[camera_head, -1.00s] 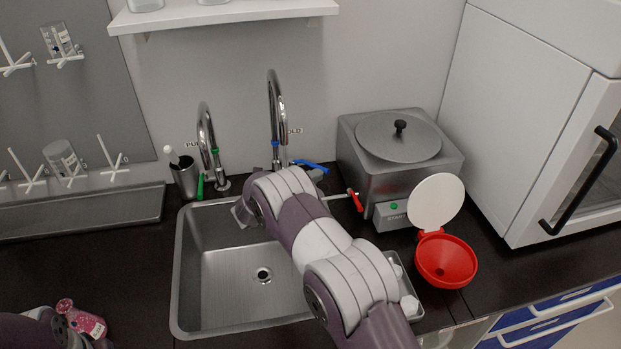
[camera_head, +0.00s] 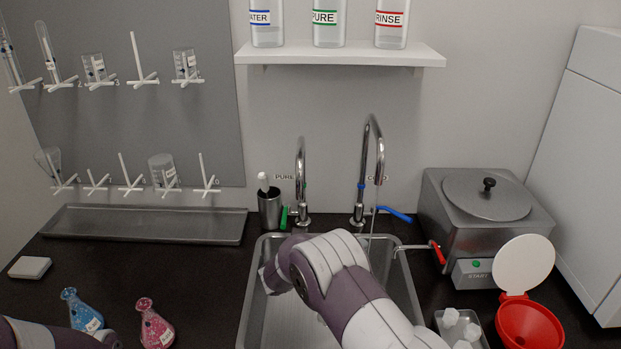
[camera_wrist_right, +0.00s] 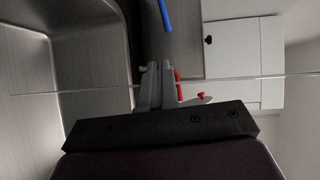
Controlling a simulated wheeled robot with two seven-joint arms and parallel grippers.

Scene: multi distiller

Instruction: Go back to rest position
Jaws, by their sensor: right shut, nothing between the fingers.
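My right arm (camera_head: 345,285) reaches over the sink (camera_head: 262,260), its hand end low at the basin's left side. Its fingers are mostly hidden in the head view. In the right wrist view my right gripper (camera_wrist_right: 157,88) is shut and empty, with the sink's metal wall (camera_wrist_right: 90,60) beside it. Part of my left arm (camera_head: 45,337) shows at the lower left of the head view; its gripper is out of frame.
The right tap (camera_head: 368,150), with its blue handle (camera_head: 393,213), stands behind my arm; a thin water stream seems to fall from it. A blue flask (camera_head: 82,311) and pink flask (camera_head: 155,325) stand left.

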